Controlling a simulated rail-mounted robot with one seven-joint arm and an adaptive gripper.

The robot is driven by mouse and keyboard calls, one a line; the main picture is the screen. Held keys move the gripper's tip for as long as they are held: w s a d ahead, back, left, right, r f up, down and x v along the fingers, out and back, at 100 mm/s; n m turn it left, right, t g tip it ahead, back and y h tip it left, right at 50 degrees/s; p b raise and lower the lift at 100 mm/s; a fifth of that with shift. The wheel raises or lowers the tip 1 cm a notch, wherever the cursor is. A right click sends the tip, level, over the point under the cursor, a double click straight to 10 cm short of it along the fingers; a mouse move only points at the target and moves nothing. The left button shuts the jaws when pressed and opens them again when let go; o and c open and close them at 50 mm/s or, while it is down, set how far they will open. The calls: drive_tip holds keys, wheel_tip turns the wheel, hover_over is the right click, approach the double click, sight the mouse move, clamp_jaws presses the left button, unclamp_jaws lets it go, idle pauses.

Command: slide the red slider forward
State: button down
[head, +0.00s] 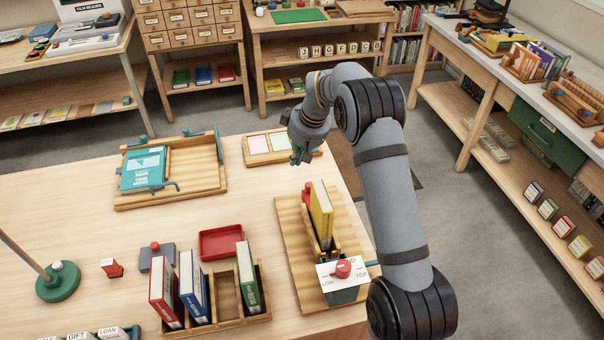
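A wooden board (291,235) lies at the right part of the near table. On it, a narrow wooden holder carries an upright yellow book (321,212). A red piece (308,193) shows at the far left end of this holder, partly hidden by the book; it may be the red slider. At the board's near end, a red knob (342,269) sits on a white plate marked LOW and TOP. My gripper (299,156) hangs beyond the board, over the tray of coloured cards, apart from the red piece. Its fingers are small and dark here, so I cannot tell their opening.
A tray (262,157) with pink and green cards lies under my gripper. A red tray (221,243), a rack (256,313) of upright books and a teal book (143,168) on a wooden frame stand to the left. My arm passes along the board's right side.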

drive_tip(key=f, duration=0.1)
drive_tip(key=f+p, duration=0.1)
drive_tip(key=f, duration=0.1)
drive_tip(key=f+p, duration=0.1)
drive_tip(key=f, duration=0.1)
drive_tip(key=shift+s+d, duration=0.4)
drive_tip(key=shift+s+d+f, duration=0.2)
drive_tip(key=shift+s+d, duration=0.1)
drive_tip(key=shift+d, duration=0.05)
drive_tip(key=shift+s, duration=0.1)
